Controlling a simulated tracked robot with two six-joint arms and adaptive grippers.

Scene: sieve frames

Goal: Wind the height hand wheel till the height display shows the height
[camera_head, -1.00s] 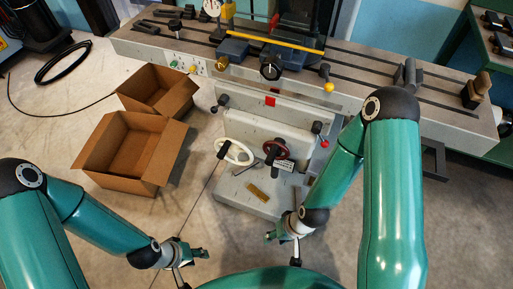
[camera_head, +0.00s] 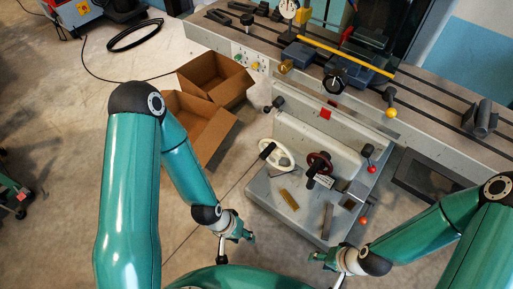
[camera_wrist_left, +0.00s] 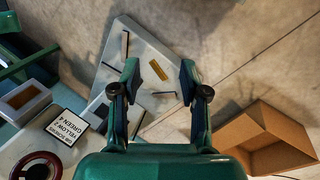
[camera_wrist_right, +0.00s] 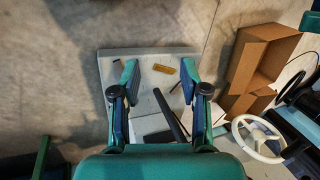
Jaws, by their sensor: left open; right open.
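A white hand wheel (camera_head: 288,152) with a dark handle and a dark red hand wheel (camera_head: 327,156) sit side by side on the machine's front. I cannot tell which is the height wheel. The white wheel shows in the right wrist view (camera_wrist_right: 238,131), the red one in the left wrist view (camera_wrist_left: 52,160). A grey-faced box (camera_wrist_left: 24,97) is beside a printed sign (camera_wrist_left: 66,127); I cannot read a height display. My left gripper (camera_head: 249,238) is open and empty, below and left of the wheels. My right gripper (camera_head: 318,257) is open and empty, in front of the machine base.
The machine's base plate (camera_head: 268,196) carries a brass plate (camera_head: 289,199) and a dark bar (camera_head: 327,221). Levers with red knobs (camera_head: 370,169) stand right of the wheels. Two open cardboard boxes (camera_head: 228,125) stand on the floor at left. The floor between my grippers and the boxes is clear.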

